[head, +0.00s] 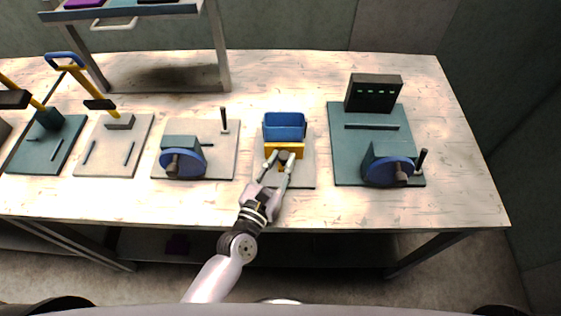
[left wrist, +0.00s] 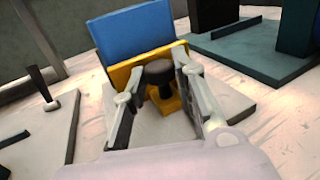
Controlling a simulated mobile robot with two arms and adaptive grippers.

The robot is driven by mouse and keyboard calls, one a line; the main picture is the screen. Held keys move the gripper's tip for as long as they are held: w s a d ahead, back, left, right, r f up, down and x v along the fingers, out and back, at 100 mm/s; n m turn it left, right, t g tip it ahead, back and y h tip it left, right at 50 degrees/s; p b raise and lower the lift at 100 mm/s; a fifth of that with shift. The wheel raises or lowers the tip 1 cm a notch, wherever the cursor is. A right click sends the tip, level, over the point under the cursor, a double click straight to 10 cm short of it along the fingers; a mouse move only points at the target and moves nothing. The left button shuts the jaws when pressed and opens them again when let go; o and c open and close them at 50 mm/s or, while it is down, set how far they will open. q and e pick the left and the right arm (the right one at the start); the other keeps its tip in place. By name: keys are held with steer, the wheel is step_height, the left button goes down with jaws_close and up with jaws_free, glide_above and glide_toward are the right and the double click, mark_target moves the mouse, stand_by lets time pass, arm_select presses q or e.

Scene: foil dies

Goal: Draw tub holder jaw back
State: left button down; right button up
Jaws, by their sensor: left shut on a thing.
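The tub holder stands on a grey base plate (head: 304,174) at the middle of the table. Its yellow jaw (head: 284,147) is on the near side of the blue tub (head: 285,127) and looks close against it. In the left wrist view the yellow jaw (left wrist: 120,76) stands in front of the blue tub (left wrist: 133,37). A dark round knob (left wrist: 158,73) sticks up from the jaw's near side. My left gripper (head: 282,160) is shut on this knob, one finger on each side. My right gripper is not in view.
To the left stands a grey plate with a blue wheel (head: 183,163) and a dark upright lever (head: 224,121). To the right is a teal station with a dark panel (head: 373,93) and another blue wheel (head: 388,171). Yellow-handled tools stand further left. Bare table lies in front.

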arm_select(q)
steer(key=s, duration=0.3)
steer(key=shift+s, duration=0.15)
steer(key=shift+f, duration=0.1)
steer(key=c, duration=1.7)
jaws_free()
steer(key=o, duration=0.4)
steer(key=shift+s, duration=0.1)
steer(key=v, duration=1.2)
